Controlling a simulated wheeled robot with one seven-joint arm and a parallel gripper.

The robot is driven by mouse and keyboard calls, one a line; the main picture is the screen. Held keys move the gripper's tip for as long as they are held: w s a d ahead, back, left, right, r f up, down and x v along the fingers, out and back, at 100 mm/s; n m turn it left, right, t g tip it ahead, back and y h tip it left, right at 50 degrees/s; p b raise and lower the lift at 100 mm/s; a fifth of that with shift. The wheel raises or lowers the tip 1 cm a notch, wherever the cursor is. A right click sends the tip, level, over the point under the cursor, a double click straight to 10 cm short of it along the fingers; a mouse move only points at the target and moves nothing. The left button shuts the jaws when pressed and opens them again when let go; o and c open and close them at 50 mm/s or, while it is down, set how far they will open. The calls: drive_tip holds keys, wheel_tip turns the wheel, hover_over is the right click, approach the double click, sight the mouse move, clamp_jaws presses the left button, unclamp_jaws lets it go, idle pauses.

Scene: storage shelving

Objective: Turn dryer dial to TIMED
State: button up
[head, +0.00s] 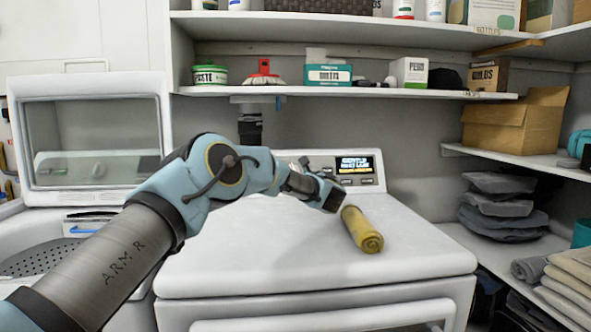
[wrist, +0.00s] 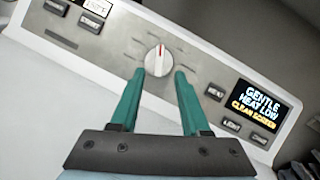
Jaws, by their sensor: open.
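The dryer dial (wrist: 158,61) is a round white knob with a red pointer mark near its top, seen in the wrist view. The labels around it are too small to read. My gripper (wrist: 157,72) is open, with one teal finger at each side of the dial; I cannot tell whether they touch it. In the head view my arm hides the dial, and my gripper (head: 333,198) is in front of the dryer panel. The dryer (head: 300,245) is white, and its display (wrist: 256,108) reads "GENTLE HEAT LOW" with a yellow line below.
A rolled yellow towel (head: 362,229) lies on the dryer top, close to my gripper. A shelf (head: 350,92) with boxes hangs above the panel. Folded grey cloths (head: 503,205) are stacked at right.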

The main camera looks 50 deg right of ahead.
drive_tip(key=shift+p+x, duration=0.95)
drive_tip(key=shift+x, duration=2.1)
drive_tip(key=shift+c, duration=0.3)
clamp_jaws()
